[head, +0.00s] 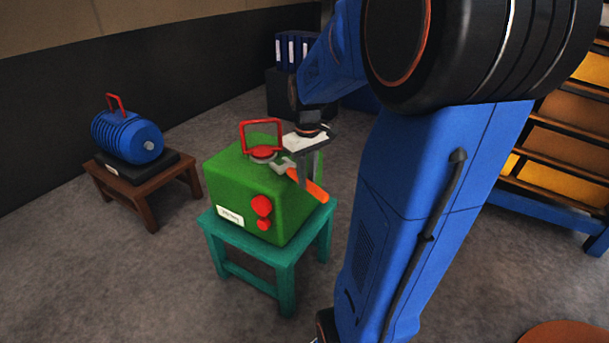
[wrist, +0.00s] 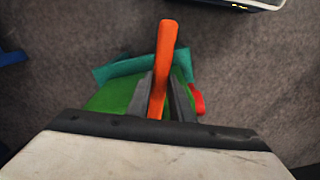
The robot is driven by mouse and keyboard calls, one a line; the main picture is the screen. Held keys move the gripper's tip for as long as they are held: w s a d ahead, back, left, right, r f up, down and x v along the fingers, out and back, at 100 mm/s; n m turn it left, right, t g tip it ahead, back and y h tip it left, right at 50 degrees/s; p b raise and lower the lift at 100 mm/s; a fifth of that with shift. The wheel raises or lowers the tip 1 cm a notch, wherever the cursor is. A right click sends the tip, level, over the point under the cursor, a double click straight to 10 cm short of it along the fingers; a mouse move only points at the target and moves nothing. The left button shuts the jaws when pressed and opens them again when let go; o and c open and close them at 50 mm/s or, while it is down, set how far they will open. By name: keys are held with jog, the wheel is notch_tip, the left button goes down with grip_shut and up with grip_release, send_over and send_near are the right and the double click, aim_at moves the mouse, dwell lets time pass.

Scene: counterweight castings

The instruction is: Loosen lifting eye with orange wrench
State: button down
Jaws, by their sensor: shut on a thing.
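The green casting (head: 240,187) sits on a teal stool. Its red lifting eye (head: 261,134) stands upright on top, with a round collar (head: 262,154) at its base. The orange wrench (head: 316,191) has a grey head (head: 284,165) beside the collar; I cannot tell whether it touches it. My gripper (head: 307,177) is shut on the wrench, above the casting's right side. In the wrist view the orange handle (wrist: 166,55) passes between my fingers (wrist: 160,100), over the green casting (wrist: 112,98). The wrench head is hidden there.
The teal stool (head: 285,278) stands on open grey floor. A blue ribbed motor (head: 127,137) with a red handle rests on a brown stool (head: 147,203) at left. A shelf rack (head: 560,135) stands at right. Red knobs (head: 262,206) stick out of the casting's front.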

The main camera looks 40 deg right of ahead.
jog(key=shift+r, duration=4)
